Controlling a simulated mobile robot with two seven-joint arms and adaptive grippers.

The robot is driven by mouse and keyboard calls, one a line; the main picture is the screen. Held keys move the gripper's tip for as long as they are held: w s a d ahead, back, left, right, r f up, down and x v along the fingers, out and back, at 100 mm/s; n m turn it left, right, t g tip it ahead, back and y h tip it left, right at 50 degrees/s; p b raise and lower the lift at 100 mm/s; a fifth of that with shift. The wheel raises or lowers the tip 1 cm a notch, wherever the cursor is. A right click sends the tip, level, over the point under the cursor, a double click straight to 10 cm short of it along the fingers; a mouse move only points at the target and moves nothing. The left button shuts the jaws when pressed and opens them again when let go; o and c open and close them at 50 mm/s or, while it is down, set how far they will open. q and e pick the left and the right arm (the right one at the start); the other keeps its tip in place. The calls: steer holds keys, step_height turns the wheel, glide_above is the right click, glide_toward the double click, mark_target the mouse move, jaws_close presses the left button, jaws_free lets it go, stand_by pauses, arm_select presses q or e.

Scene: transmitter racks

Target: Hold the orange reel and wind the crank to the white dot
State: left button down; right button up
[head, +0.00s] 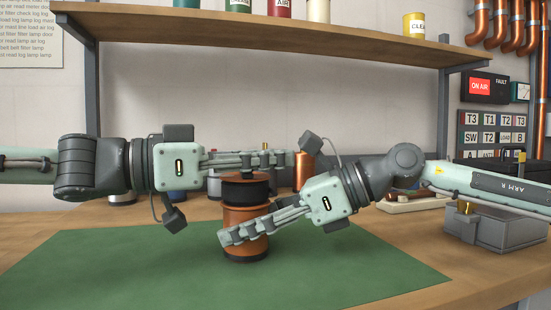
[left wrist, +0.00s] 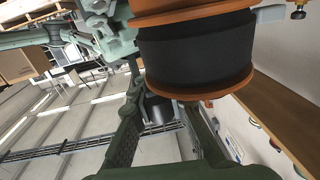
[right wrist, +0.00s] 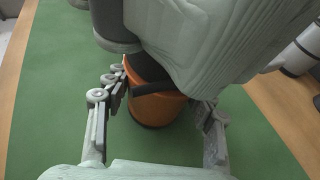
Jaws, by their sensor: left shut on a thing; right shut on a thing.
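The reel (head: 245,217) stands upright on the green mat, with an orange body and a black upper part. It fills the top of the left wrist view (left wrist: 200,50). My right gripper (head: 230,237) is low at the reel, shut on it; the right wrist view shows its fingers on both sides of the orange body (right wrist: 155,108). I cannot make out the white dot.
The green mat (head: 330,275) lies on a wooden bench, with bare mat in front of the reel. A grey box (head: 495,228) stands at right. A shelf (head: 270,35) with several cans hangs above. My two arms cross close together over the reel.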

arm_select(q)
steer(key=a+m+g+y, duration=0.1)
steer(key=m+g, duration=0.3)
steer(key=g, duration=0.1)
steer(key=s+a+m+g+y, duration=0.1)
steer(key=m+g, duration=0.3)
steer(key=g, duration=0.2)
steer(key=s+a+m+g+y, duration=0.1)
steer(key=m+g+y, duration=0.1)
steer(key=m+g, duration=0.2)
steer(key=shift+a+r+g, duration=0.15)
steer(key=shift+a+g, duration=0.25)
steer(key=shift+g, duration=0.8)
steer(key=shift+a+m+g+y, duration=0.25)
steer(key=shift+m+g+y, duration=0.4)
steer(key=shift+y, duration=0.05)
steer(key=shift+a+m+g+y, duration=0.25)
steer(key=shift+m+g+y, duration=0.4)
steer(key=shift+y, duration=0.05)
steer(key=c, duration=1.5)
jaws_free()
steer(key=shift+s+a, duration=0.1)
steer(key=shift+c, duration=0.2)
